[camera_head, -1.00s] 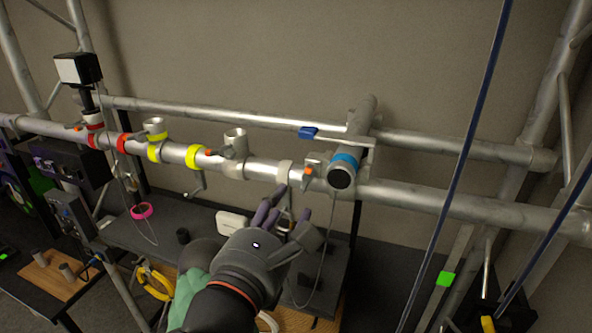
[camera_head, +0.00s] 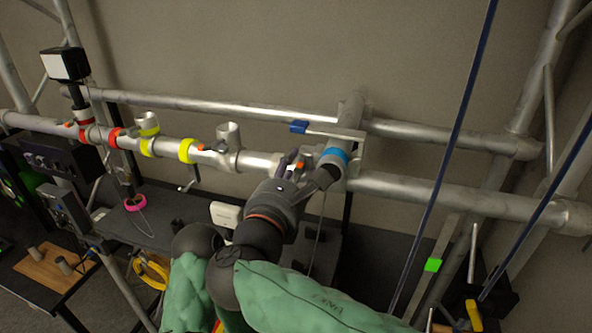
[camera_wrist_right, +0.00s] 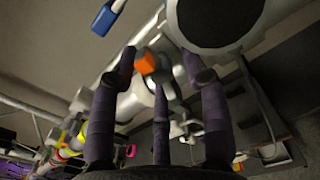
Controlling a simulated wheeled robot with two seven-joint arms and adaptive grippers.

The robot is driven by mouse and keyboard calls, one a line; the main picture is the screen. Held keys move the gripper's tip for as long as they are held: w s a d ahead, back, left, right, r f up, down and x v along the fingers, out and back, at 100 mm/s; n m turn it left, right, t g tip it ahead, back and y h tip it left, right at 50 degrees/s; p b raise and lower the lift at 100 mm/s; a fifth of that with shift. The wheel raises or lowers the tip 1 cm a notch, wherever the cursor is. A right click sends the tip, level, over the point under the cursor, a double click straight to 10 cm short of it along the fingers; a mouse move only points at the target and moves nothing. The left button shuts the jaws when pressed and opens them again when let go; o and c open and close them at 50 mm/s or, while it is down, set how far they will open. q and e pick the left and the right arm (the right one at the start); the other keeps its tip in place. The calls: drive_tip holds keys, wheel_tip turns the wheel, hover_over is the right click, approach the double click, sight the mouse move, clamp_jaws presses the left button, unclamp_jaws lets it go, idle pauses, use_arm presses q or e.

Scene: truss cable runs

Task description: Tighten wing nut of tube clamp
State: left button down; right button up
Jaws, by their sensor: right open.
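The tube clamp (camera_head: 308,156) sits on the horizontal truss tube, just left of the blue-banded fixture (camera_head: 336,155). Its orange wing nut (camera_head: 299,167) is partly hidden by my right gripper (camera_head: 289,163) in the head view. In the wrist view the orange wing nut (camera_wrist_right: 146,63) shows between the purple fingers of my right gripper (camera_wrist_right: 160,70), close to the left finger. The gripper is open with its fingers spread around the clamp area. I cannot tell whether any finger touches the nut. My left gripper is not in view.
A blue-ended lever (camera_head: 299,127) sticks out left above the clamp. Several other clamps with yellow bands (camera_head: 186,150) and red bands sit left along the tube. A dark shelf (camera_head: 175,215) lies below.

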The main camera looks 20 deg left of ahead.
clamp_jaws()
drive_tip(key=shift+m+b, duration=0.4)
drive_tip(key=shift+b, duration=0.15)
drive_tip(key=m+b, duration=1)
drive_tip(key=b, duration=0.3)
drive_tip(key=shift+m+b, duration=0.3)
drive_tip(key=shift+m, duration=0.1)
drive_tip(key=shift+r+m+b, duration=0.15)
drive_tip(key=shift+m+b, duration=0.65)
drive_tip(key=shift+m, duration=0.15)
drive_tip(key=shift+r+m+b, duration=0.15)
drive_tip(key=shift+m+b, duration=0.65)
drive_tip(key=shift+m, duration=0.15)
drive_tip(key=shift+d, duration=0.1)
unclamp_jaws()
